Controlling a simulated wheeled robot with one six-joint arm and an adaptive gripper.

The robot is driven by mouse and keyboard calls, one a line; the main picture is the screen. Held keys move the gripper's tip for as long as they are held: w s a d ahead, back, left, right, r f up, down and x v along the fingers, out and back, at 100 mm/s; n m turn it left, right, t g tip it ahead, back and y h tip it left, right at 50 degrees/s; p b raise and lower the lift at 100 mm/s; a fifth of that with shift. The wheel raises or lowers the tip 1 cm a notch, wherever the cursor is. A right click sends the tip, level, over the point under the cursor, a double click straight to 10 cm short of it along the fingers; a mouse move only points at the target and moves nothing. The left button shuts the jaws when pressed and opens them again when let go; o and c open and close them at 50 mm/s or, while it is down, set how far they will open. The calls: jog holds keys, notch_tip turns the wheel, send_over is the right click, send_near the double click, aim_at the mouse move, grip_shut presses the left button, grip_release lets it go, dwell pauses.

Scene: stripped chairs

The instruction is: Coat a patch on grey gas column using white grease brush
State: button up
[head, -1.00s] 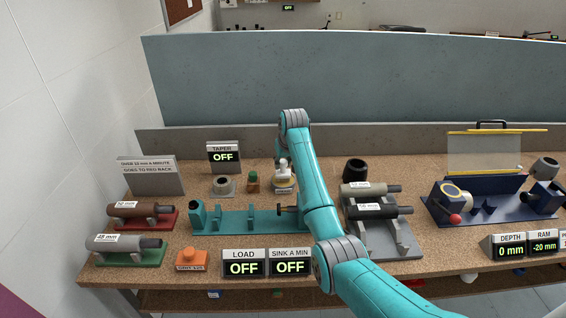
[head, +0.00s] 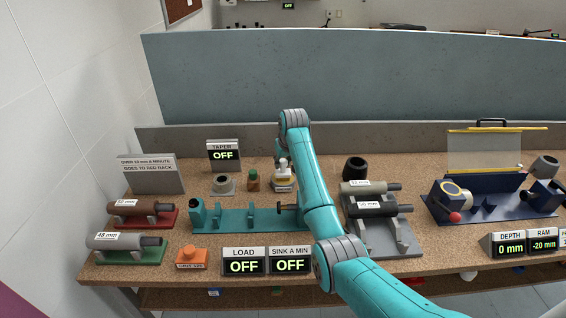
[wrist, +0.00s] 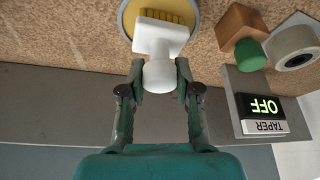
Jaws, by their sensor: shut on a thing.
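The white grease brush (wrist: 160,38) is between the fingers of my gripper (wrist: 160,72), which is shut on its rounded handle in the wrist view. In the head view the white brush (head: 282,166) shows over the pot, beside my teal arm. A grey gas column (head: 116,243) marked 48 mm lies on a green rack at the front left. My gripper is mostly hidden in the head view.
A brown column (head: 132,207) lies on a red rack (head: 165,218). A teal fixture (head: 235,220) stands mid-bench. TAPER, LOAD and SINK displays read OFF. A blue guarded machine (head: 500,207) stands right.

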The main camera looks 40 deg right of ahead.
jog(key=shift+r, duration=3.5)
